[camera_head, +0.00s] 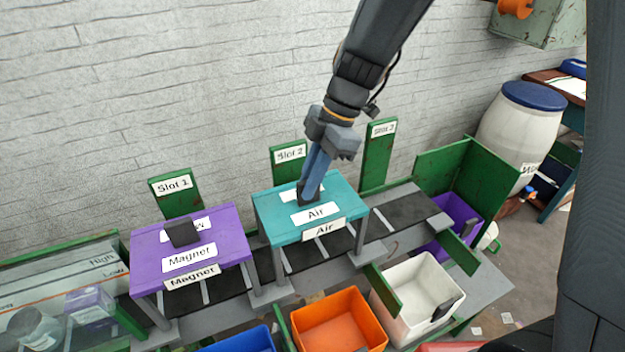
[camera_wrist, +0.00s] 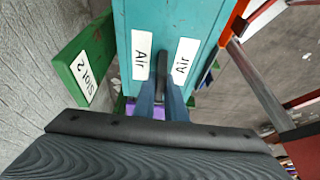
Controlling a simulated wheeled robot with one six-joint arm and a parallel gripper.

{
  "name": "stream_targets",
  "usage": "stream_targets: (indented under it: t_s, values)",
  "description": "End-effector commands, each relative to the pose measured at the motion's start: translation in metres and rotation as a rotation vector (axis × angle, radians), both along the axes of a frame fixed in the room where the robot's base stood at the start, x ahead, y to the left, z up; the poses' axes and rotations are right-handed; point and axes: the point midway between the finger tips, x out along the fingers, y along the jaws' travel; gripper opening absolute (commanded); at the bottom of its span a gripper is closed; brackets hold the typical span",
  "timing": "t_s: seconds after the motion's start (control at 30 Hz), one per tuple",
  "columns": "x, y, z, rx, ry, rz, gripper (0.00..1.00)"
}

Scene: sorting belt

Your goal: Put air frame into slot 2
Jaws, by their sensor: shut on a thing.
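The air frame (camera_head: 275,217) is a teal table-like frame with white "Air" labels. It stands over the dark belt in front of the green "Slot 2" sign (camera_head: 289,153). My gripper (camera_head: 309,196) points down at its top and is shut on its dark handle, which the fingers partly hide. In the wrist view the fingers (camera_wrist: 161,95) close around the dark handle (camera_wrist: 161,68) between the two labels of the teal top (camera_wrist: 185,14). I cannot tell whether the frame's feet touch the belt's edges.
A purple "Magnet" frame (camera_head: 146,242) stands to the left, before the "Slot 1" sign (camera_head: 173,185). The "Slot 3" sign (camera_head: 381,129) is to the right, by open belt (camera_head: 408,211). Orange (camera_head: 340,322) and white bins (camera_head: 419,279) stand in front. The wall is close behind.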

Motion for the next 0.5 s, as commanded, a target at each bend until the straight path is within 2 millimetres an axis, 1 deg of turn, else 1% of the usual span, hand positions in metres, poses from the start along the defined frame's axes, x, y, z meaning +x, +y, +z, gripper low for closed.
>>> stream_targets:
  t_s: [0.27, 0.3, 0.37, 0.4, 0.5]
  values:
    - [0.0008, -0.0003, -0.0029, 0.0, -0.001, 0.0, 0.0]
    - [0.0003, -0.0006, -0.0024, 0.0, 0.0, -0.001, 0.17]
    - [0.0002, -0.0006, -0.0022, 0.0, 0.0, -0.001, 0.28]
    - [0.0002, -0.0005, -0.0021, 0.0, 0.0, -0.001, 0.29]
    - [0.0002, -0.0006, -0.002, 0.0, 0.0, -0.001, 0.29]
